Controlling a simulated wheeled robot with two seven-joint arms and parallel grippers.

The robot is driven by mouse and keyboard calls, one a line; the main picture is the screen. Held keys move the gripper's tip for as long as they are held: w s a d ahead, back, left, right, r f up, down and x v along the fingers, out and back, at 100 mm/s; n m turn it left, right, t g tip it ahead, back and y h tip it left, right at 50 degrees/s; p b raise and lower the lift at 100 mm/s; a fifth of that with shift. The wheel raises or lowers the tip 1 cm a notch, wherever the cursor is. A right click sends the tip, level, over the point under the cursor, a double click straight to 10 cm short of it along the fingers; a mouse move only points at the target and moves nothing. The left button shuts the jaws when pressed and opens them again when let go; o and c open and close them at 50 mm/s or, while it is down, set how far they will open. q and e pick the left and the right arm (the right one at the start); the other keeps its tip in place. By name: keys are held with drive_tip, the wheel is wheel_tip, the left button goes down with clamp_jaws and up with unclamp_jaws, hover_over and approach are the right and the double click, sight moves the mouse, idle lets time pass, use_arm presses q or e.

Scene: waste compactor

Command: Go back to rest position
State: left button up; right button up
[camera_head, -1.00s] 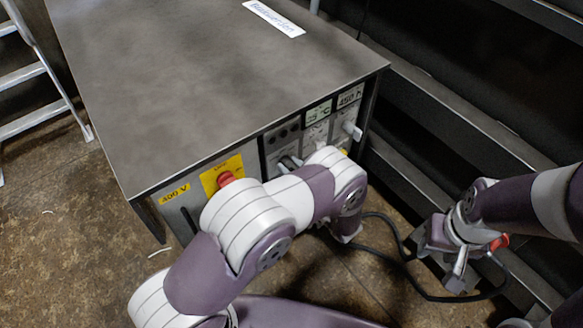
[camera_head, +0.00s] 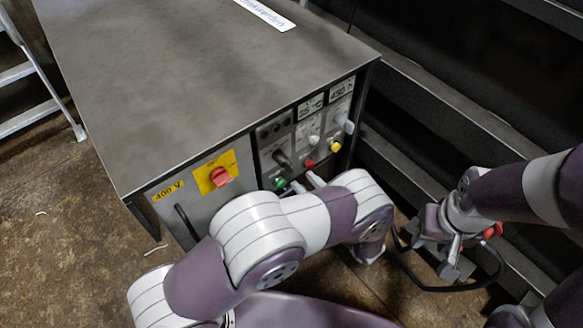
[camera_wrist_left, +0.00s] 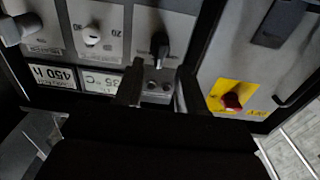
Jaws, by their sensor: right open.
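The left gripper (camera_head: 306,183) is mostly hidden behind my left arm in the head view. Its two fingertips show in front of the lower control panel, near a green button (camera_head: 281,183). In the left wrist view the left gripper (camera_wrist_left: 157,92) has its fingers apart with nothing between them. The panel's black knob (camera_wrist_left: 159,46) shows just beyond them. My right gripper (camera_head: 450,262) is open, low at the right, beside a black cable (camera_head: 468,288). A red part (camera_head: 493,230) shows just behind it.
The grey compactor cabinet (camera_head: 190,80) fills the upper left. Its front has a red main switch (camera_head: 221,177), a red button (camera_head: 309,163) and a yellow button (camera_head: 335,147). Dark metal ledges (camera_head: 430,110) lie at right. A ladder (camera_head: 30,95) stands at far left, with open floor (camera_head: 70,230) below.

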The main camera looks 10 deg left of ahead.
use_arm(q)
drive_tip(key=v, duration=0.3)
drive_tip(key=shift+s+d, duration=0.25)
